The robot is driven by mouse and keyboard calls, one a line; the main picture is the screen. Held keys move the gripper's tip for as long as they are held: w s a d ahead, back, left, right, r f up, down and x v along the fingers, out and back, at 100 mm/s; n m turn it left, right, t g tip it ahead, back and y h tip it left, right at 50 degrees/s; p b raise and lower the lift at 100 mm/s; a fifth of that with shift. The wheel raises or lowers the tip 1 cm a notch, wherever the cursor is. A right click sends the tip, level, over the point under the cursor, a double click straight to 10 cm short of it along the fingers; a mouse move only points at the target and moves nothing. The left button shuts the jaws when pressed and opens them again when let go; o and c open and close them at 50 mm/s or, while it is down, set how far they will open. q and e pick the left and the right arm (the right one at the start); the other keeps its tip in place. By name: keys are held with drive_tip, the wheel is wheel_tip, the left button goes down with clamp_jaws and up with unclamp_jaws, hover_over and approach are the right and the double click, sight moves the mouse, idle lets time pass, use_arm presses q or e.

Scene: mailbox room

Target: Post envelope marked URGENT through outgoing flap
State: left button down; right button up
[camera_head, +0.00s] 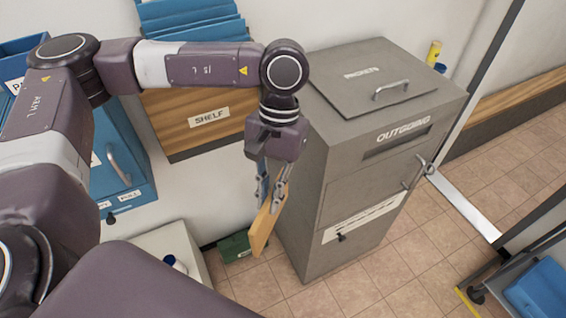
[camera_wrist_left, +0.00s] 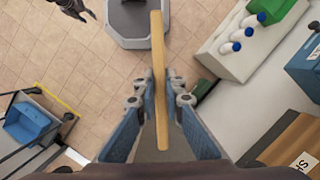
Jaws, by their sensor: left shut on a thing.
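My left gripper (camera_head: 267,201) is shut on a thin tan envelope (camera_head: 262,231), which hangs down at a tilt left of the grey outgoing box (camera_head: 340,172). In the left wrist view the envelope (camera_wrist_left: 158,48) is edge-on between the fingers (camera_wrist_left: 159,98); no URGENT marking can be read. The outgoing flap (camera_head: 396,143) is a dark slot under the word OUTGOING on the box's upper front, right of and apart from the envelope. A dark shape at the top left of the wrist view may be my right gripper (camera_wrist_left: 73,9); its jaws are unclear.
A handled lid (camera_head: 365,78) tops the box, and a handle (camera_head: 417,175) sticks out of its front. A wooden shelf (camera_head: 195,117) with blue folders is behind my arm. A cart with a blue bin (camera_head: 540,292) stands lower right. Tiled floor before the box is clear.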

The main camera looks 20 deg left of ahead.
use_arm(q)
drive_tip(key=s+d+n+t+p, duration=0.1)
drive_tip(key=s+d+n, duration=0.3)
drive_tip(key=d+n, duration=0.4)
drive_tip(key=s+d+n+t, duration=0.2)
drive_tip(key=s+d+n, duration=0.2)
drive_tip(key=d+n, duration=0.5)
drive_tip(key=shift+d+r+p, duration=0.3)
drive_tip(key=shift+d+p, duration=0.1)
drive_tip(key=shift+d, duration=0.35)
